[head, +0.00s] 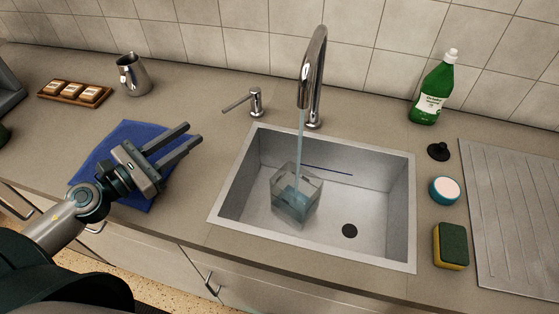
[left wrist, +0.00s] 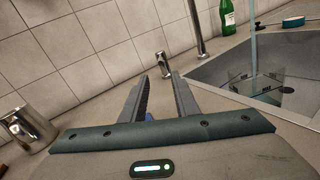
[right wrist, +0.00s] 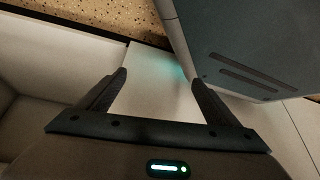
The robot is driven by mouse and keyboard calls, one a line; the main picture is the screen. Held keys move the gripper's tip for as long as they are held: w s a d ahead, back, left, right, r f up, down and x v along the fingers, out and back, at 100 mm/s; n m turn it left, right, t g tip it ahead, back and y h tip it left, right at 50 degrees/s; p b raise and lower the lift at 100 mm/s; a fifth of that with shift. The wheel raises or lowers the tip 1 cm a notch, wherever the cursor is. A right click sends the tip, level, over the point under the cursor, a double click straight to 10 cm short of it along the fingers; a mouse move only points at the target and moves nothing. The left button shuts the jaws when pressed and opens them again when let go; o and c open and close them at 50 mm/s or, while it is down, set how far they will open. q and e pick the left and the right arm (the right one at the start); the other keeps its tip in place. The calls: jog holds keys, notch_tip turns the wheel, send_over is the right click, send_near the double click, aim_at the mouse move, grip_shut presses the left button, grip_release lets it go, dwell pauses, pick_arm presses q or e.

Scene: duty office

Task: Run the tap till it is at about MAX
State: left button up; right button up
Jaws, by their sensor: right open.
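The tap (head: 313,75) is running; a thin stream falls into a clear square container (head: 312,190) in the sink (head: 390,225). Bluish water stands in its lower part; I cannot read a MAX mark in the head view. A dark blue line (head: 328,170) runs along the sink's back wall. The tap lever (head: 256,102) stands left of the spout and also shows in the left wrist view (left wrist: 162,62). My left gripper (head: 194,133) is open and empty, left of the lever and apart from it, above a blue cloth (head: 125,150). My right gripper (right wrist: 158,78) is open and empty.
A green bottle (head: 433,90), black plug (head: 438,152), round blue-and-white item (head: 444,190) and sponge (head: 451,246) stand right of the sink. A metal jug (head: 133,75) and wooden tray (head: 55,92) are at the back left. The counter between cloth and sink is clear.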

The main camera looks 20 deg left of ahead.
aim_at(251, 95)
pick_arm(q)
jog(key=p, duration=0.5)
jog(key=shift+d+r, duration=0.1)
pick_arm(e)
jog(key=s+d+g+h, duration=0.1)
jog(key=s+d+g, duration=0.3)
jog(key=s, duration=1.1)
jog(key=shift+s+d+f, duration=0.35)
jog(key=shift+d, duration=0.8)
pick_arm(q)
jog(key=shift+w, duration=0.1)
pick_arm(e)
jog(key=shift+r, duration=0.1)
pick_arm(q)
jog(key=shift+p+x, duration=0.45)
jog(key=shift+x, duration=0.4)
jog(key=p+x, duration=0.6)
jog(key=x, duration=0.8)
jog(key=shift+w+d, duration=0.1)
jog(key=shift+w, duration=0.15)
jog(key=shift+w+d, duration=0.25)
jog(key=shift+w, duration=0.2)
pick_arm(e)
notch_tip(251, 95, up, 8)
jog(key=shift+f, duration=0.25)
pick_arm(q)
grip_shut()
